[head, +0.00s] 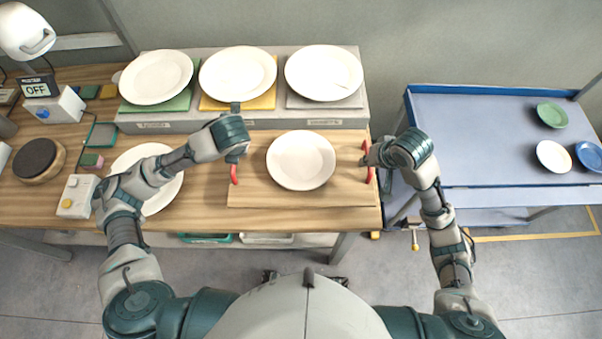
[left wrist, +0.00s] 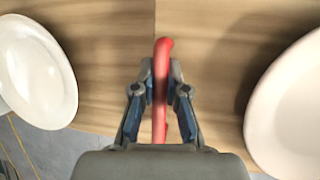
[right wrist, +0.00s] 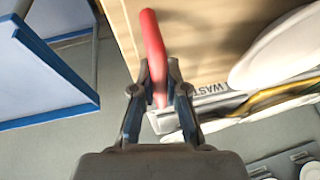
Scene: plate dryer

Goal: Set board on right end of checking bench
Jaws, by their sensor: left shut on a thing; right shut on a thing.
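The wooden board (head: 245,190) with red end handles is at the right end of the wooden bench (head: 50,207). A white plate (head: 300,160) lies on the board, and its rim shows in the left wrist view (left wrist: 290,110). My left gripper (head: 234,162) is shut on the left red handle (left wrist: 161,100). My right gripper (head: 368,159) is shut on the right red handle (right wrist: 152,45). Both fingers sit either side of the handle in each wrist view. The board looks level, but I cannot tell whether it touches the bench top.
Behind the board, a grey stand (head: 230,124) carries three white plates on coloured mats. Another white plate (head: 160,200) lies left of the board, partly under my left arm. A blue table (head: 470,140) with small dishes stands to the right, across a gap.

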